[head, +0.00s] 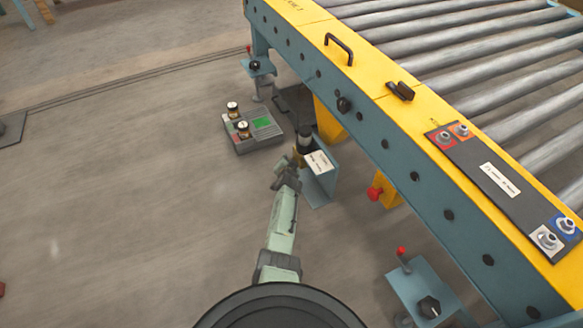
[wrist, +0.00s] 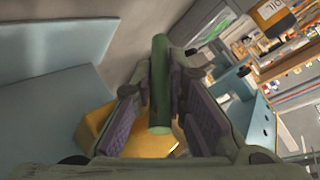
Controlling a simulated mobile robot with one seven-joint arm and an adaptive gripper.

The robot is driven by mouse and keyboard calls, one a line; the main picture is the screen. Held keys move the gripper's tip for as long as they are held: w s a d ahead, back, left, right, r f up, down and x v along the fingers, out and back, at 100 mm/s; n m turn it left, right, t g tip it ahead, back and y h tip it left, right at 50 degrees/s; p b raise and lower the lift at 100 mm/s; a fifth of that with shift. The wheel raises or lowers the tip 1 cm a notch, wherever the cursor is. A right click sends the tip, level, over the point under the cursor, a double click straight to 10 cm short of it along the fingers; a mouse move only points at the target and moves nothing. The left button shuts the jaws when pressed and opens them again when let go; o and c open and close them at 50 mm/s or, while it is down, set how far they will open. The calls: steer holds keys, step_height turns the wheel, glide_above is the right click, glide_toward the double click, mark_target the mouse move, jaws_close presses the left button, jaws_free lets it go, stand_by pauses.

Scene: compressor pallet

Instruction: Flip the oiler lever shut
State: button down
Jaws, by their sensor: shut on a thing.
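The oiler (head: 304,136) stands on the blue bracket with a white label beside the conveyor frame in the head view. Its top is dark and its lower part is yellowish. My gripper (head: 298,158) is right at it, reaching from below in the picture, and covers part of it. In the wrist view my gripper (wrist: 160,78) has its two padded fingers on either side of a green rod, which looks like the oiler lever (wrist: 160,90), and is shut on it. The rod looks upright in that view. The lever's pivot is hidden.
The roller conveyor's yellow rail (head: 375,90) runs along the right. A red knob (head: 375,192) and a blue bracket with a red-tipped lever (head: 425,283) are nearer.

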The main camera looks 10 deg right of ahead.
steer(key=shift+w, duration=0.1)
stand_by(0.5)
steer(key=c, duration=1.6)
jaws_free()
steer(key=shift+d+r, duration=0.1)
